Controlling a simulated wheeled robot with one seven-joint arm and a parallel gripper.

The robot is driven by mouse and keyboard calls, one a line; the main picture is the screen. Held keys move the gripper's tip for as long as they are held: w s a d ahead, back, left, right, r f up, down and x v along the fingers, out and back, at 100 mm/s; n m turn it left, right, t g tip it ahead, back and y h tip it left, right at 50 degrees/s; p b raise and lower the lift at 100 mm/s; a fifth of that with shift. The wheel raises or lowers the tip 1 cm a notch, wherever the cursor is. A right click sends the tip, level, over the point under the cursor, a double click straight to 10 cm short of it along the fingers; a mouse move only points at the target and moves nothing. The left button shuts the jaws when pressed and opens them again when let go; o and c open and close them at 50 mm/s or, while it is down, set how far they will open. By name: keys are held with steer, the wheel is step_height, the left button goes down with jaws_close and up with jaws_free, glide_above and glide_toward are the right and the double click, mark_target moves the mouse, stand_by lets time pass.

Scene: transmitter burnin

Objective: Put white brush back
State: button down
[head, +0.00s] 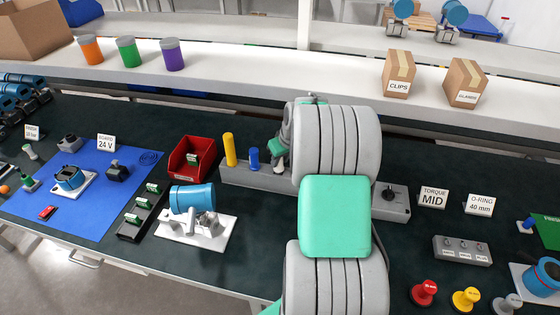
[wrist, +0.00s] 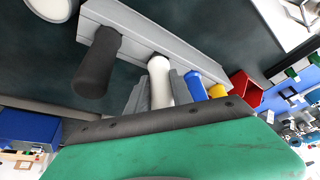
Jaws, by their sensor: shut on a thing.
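The grey brush rack (head: 235,179) lies on the dark bench, with a yellow brush (head: 229,150) and a shorter blue brush (head: 254,159) upright at its left. My gripper (head: 279,160) is over the rack just right of the blue brush, partly hidden by my arm. In the wrist view my gripper (wrist: 152,98) is shut on the white brush (wrist: 161,80), which stands between the blue brush (wrist: 195,88) and a black brush (wrist: 98,62). Its far end meets the rack's outline there; I cannot tell whether it is seated. A little white shows below my fingers in the head view.
A red bin (head: 192,158) stands left of the rack, and a blue motor on a white fixture (head: 196,232) in front of it. My arm hides the rack's right part.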

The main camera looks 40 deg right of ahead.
steer(key=shift+f, duration=0.5)
steer(key=shift+f+b, duration=0.15)
steer(key=shift+b, duration=0.15)
steer(key=c, duration=1.1)
jaws_free()
